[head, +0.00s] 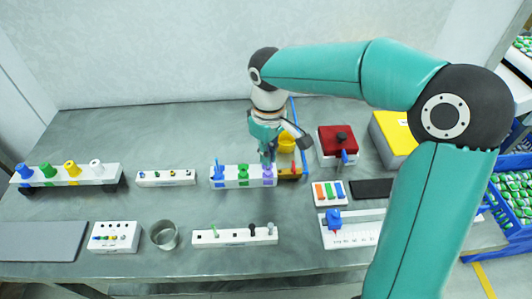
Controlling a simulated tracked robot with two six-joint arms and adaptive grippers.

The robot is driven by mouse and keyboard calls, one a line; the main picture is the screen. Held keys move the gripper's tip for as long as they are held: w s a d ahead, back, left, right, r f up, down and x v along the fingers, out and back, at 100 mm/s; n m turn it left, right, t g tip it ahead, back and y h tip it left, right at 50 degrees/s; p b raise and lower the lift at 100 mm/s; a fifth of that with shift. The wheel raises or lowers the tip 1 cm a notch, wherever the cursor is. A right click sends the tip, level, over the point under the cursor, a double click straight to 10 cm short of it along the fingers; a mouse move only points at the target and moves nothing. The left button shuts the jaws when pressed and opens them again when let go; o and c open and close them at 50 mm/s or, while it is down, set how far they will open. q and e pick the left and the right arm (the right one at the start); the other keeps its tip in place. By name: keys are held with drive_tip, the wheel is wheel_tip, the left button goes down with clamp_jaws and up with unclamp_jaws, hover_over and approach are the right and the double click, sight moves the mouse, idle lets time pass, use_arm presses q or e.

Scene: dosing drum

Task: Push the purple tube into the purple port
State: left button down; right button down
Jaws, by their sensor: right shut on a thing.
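A white block (230,183) near the middle of the bench carries blue, green and purple ports in a row. The purple port (267,173) is at its right end. My right gripper (268,155) points down right above this port, shut on the purple tube. The tube is mostly hidden by the fingers, and its purple blends with the port, so I cannot tell how deep it sits. My left gripper is not in view.
A yellow cup (287,143) in a blue-edged frame stands close behind and right of the gripper. A red box (336,145) is further right. A white strip (235,236) and a metal beaker (164,235) lie in front. The bench at back left is clear.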

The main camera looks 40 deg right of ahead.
drive_tip(key=shift+s+f+b, duration=0.1)
drive_tip(key=shift+f+b, duration=0.85)
drive_tip(key=shift+f, duration=0.45)
idle(0.8)
drive_tip(key=c, duration=1.2)
unclamp_jaws()
drive_tip(key=shift+r, duration=0.15)
wheel_tip(320, 180, up, 12)
drive_tip(key=shift+f, duration=0.1)
